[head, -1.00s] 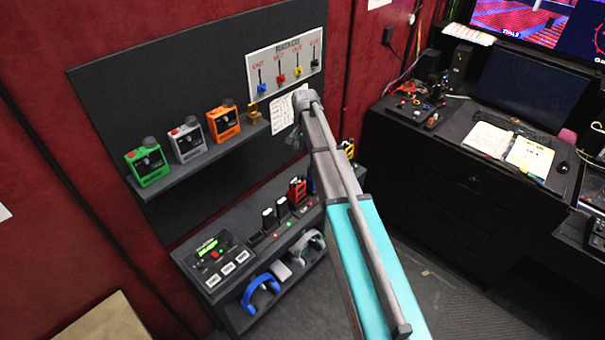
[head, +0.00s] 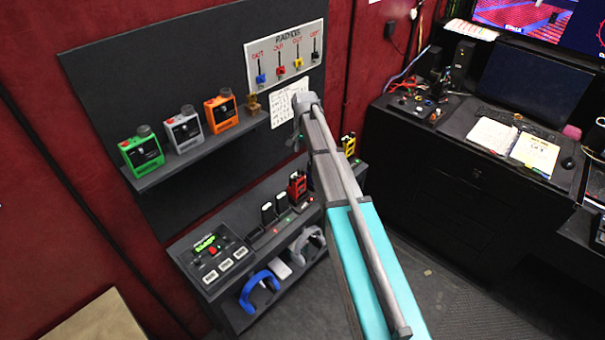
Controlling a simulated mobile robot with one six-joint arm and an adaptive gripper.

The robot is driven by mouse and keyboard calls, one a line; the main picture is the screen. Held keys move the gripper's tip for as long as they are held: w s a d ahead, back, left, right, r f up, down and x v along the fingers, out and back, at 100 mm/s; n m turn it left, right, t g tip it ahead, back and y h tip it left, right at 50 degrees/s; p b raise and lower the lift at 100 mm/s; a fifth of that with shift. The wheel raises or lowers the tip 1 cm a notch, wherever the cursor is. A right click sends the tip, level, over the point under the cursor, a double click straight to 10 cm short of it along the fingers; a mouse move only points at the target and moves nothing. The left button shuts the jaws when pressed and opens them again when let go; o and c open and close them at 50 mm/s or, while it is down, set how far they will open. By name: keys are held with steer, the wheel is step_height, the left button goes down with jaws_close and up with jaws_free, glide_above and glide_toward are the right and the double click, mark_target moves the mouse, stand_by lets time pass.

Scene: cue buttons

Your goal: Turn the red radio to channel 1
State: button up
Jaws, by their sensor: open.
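The red radio (head: 297,187) is a small handheld set standing upright on the lower shelf unit, just left of my arm. Its channel knob is too small to read. My arm crosses the middle of the view and reaches up in front of the board. My gripper cannot be made out; a small grey part shows at the left edge of the arm, but no fingers are clear. The radios board (head: 319,48) has blue, red, yellow and black markers under handwritten labels.
Black handsets (head: 267,213) stand left of the red radio, and a yellow radio (head: 349,144) stands right of my arm. Green (head: 142,153), white (head: 184,132) and orange (head: 221,113) boxes line the upper shelf. A control panel (head: 212,255) and blue headphones (head: 260,289) are at lower left.

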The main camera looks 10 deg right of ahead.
mark_target(303, 170)
steer(key=shift+f+b, duration=4.45)
steer(key=shift+f, duration=0.35)
steer(key=shift+c, duration=0.2)
jaws_close()
